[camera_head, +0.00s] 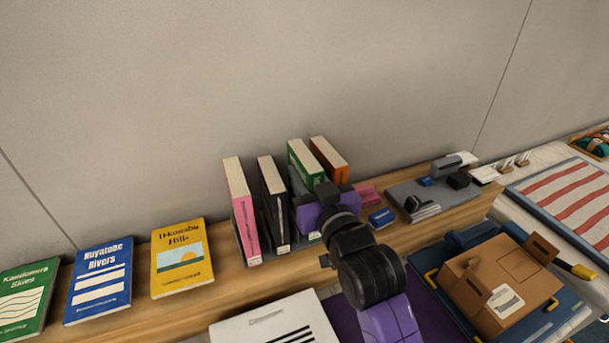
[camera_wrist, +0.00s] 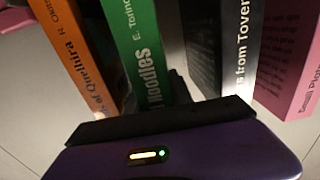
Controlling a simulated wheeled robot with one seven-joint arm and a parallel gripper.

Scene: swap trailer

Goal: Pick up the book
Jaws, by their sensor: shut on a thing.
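Several upright books stand in a row on the wooden shelf. The green book (camera_head: 304,163), its spine lettered "Noodles" in the wrist view (camera_wrist: 142,50), is between the orange book (camera_head: 328,158) and the black book (camera_head: 273,202). My gripper (camera_head: 322,208) is at the front of the row, at the green book's spine. A dark finger shows against the green book's right side in the wrist view (camera_wrist: 180,88); the other finger is hidden. My gripper appears shut on the green book, which still stands upright in the row.
A pink book (camera_head: 242,210) stands at the row's left end. Yellow (camera_head: 181,257), blue (camera_head: 99,281) and green covers lean at left. A grey tray (camera_head: 408,190) lies right. A cardboard box (camera_head: 499,285) sits at front right. The wall is close behind.

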